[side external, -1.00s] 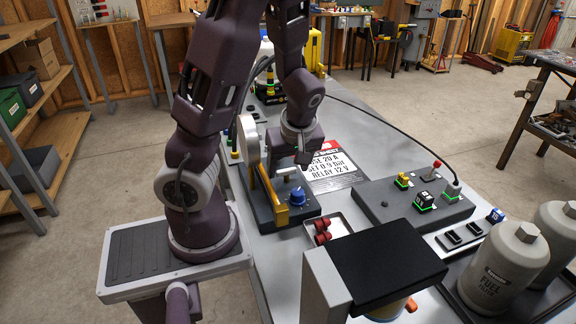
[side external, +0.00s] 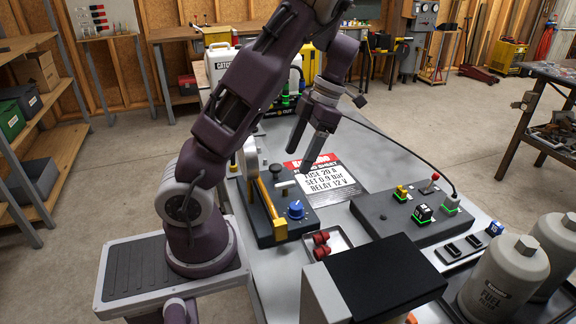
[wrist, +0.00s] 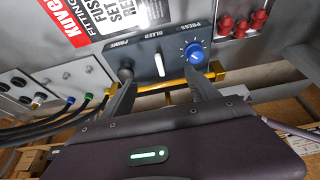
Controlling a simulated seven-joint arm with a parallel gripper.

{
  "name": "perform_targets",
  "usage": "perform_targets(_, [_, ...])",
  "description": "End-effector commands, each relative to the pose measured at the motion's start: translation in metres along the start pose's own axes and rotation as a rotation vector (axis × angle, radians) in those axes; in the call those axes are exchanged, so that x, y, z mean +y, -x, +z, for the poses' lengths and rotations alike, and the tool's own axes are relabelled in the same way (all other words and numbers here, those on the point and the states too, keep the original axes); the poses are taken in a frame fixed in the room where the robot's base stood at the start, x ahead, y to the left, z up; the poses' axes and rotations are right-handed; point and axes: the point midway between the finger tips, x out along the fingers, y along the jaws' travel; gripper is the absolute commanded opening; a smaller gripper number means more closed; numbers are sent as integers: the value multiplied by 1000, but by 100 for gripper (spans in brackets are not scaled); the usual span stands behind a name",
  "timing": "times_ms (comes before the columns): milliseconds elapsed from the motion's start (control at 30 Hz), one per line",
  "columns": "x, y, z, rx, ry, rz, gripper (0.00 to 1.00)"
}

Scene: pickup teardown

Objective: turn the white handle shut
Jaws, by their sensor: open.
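The white handle (side external: 285,185) is a short lever on top of a dark grey control box (side external: 262,222). In the wrist view the handle (wrist: 159,65) lies under the word BLEED, between a black knob (wrist: 126,73) marked PRIME and a blue dial (wrist: 195,53) marked PRESS. My gripper (side external: 299,160) is open and empty, tilted above the far side of the box. In the wrist view its two fingers (wrist: 161,80) are spread wide, one near the black knob and one near the blue dial, with the handle between them but apart from both.
A yellow bar (side external: 270,207) runs along the box beside the handle. A printed sheet (side external: 322,180) lies to the right. A tray with red parts (side external: 320,245), a box with green-lit plugs (side external: 415,205) and a black-topped block (side external: 388,272) stand nearer.

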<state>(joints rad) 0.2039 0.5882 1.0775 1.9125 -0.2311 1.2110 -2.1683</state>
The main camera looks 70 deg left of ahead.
Motion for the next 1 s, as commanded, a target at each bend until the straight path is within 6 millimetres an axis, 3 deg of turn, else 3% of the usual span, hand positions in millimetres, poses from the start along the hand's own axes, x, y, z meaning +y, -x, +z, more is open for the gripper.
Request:
perform_targets(233, [-56, 28, -13, -208, -668, -42, 69])
perform_targets(467, [-105, 52, -37, -392, -1311, 100, 69])
perform_targets(767, [-160, 72, -87, -467, -2142, 579, 69])
perform_targets(1000, [-188, 68, -122, -236, -2650, 1092, 69])
